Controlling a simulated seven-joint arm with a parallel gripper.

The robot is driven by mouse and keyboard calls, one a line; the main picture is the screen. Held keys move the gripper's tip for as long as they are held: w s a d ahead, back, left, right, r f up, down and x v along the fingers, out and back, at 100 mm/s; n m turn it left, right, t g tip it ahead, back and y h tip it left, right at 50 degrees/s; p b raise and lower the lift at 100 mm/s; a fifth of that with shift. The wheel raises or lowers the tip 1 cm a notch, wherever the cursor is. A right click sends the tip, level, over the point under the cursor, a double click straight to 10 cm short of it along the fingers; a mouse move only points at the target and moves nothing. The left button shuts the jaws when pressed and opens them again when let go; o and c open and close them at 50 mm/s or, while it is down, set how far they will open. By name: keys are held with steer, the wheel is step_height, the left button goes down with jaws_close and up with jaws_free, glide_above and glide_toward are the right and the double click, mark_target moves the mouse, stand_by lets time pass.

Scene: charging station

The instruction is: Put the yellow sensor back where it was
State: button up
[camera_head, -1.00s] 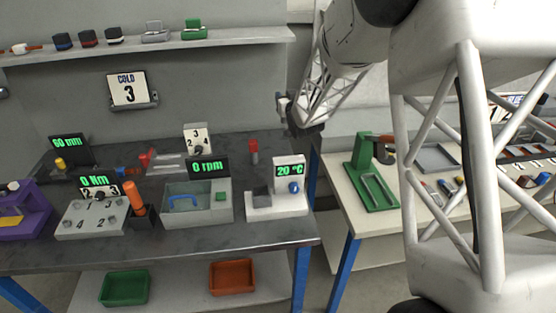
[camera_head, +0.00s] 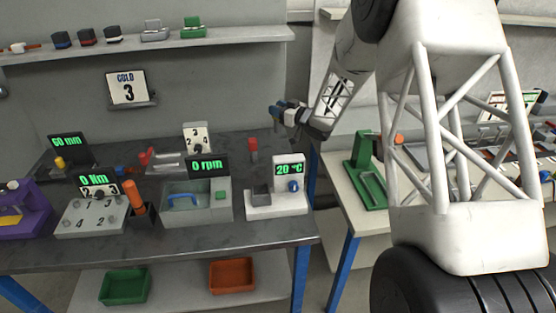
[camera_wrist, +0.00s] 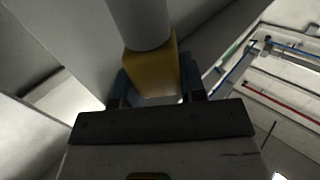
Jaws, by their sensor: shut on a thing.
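The yellow sensor (camera_wrist: 152,75) shows in the wrist view as a yellow block with a grey cylinder at its far end. My gripper (camera_wrist: 155,88) is shut on the yellow block, with a dark blue finger on each side. In the head view my gripper (camera_head: 277,111) is in the air above the back right corner of the dark bench, with its fingers toward the left. The sensor cannot be made out clearly there. The white 20 °C station (camera_head: 277,210), with a grey block and a blue knob, stands below it on the bench.
A red upright piece (camera_head: 252,150) stands on the bench near my gripper. A wall shelf (camera_head: 140,46) holds several small parts. A green press (camera_head: 366,175) stands on the right table. Green (camera_head: 125,286) and orange (camera_head: 232,275) bins are below.

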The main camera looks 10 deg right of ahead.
mark_target(278, 132)
steer(key=shift+f, duration=0.15)
steer(key=shift+f, duration=3)
steer(key=shift+f, duration=1.9)
steer(key=shift+f, duration=0.6)
steer(key=o, duration=1)
steer(key=shift+r, duration=0.1)
